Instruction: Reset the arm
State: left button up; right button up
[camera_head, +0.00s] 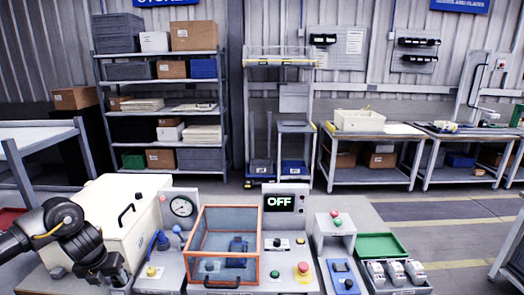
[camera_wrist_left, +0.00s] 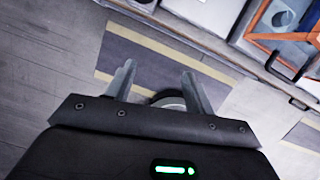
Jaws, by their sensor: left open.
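My left arm comes in from the left in the head view, with its dark left gripper (camera_head: 113,270) low beside the front of the cream box (camera_head: 108,215). The left wrist view shows the two grey fingers of this gripper (camera_wrist_left: 160,85) spread apart, with nothing between them. Beyond the fingers is floor with a dark, yellow-edged patch (camera_wrist_left: 150,70). My right gripper is in neither view.
An orange-framed clear box (camera_head: 261,240) stands mid-bench, beside a gauge (camera_head: 182,206), an OFF display (camera_head: 279,203) and a red button (camera_head: 302,268). A green tray (camera_head: 380,246) is at right. Shelves (camera_head: 160,95) and work tables (camera_head: 370,175) stand behind, across open floor.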

pick_arm(q)
jog(key=w+d+f+n+h+b, duration=0.15)
jog(key=d+f+n+h, duration=0.4)
jog(key=d+f, duration=1.05)
jog(key=s+d+f+n+t, duration=0.1)
jog(key=s+d+f+n, duration=0.3)
jog(key=f, duration=0.6)
jog(key=s+f+n+t, duration=0.1)
jog(key=s+f+n, duration=0.2)
jog(key=f+n, duration=0.55)
jog(key=s+a+f+n+g+y+b, duration=0.15)
jog(key=s+f+n, duration=0.55)
jog(key=s+f, duration=1.2)
jog(key=s+f+n+g+y, duration=0.1)
jog(key=s+f+n, duration=0.1)
jog(key=s, duration=1.1)
jog(key=s+f+n+g+y, duration=0.1)
jog(key=s+f+n+y, duration=0.1)
jog(key=s, duration=1.1)
jog(key=shift+s+a+f+n, duration=0.25)
jog(key=shift+a+f+n, duration=0.15)
jog(key=shift+f+n, duration=0.55)
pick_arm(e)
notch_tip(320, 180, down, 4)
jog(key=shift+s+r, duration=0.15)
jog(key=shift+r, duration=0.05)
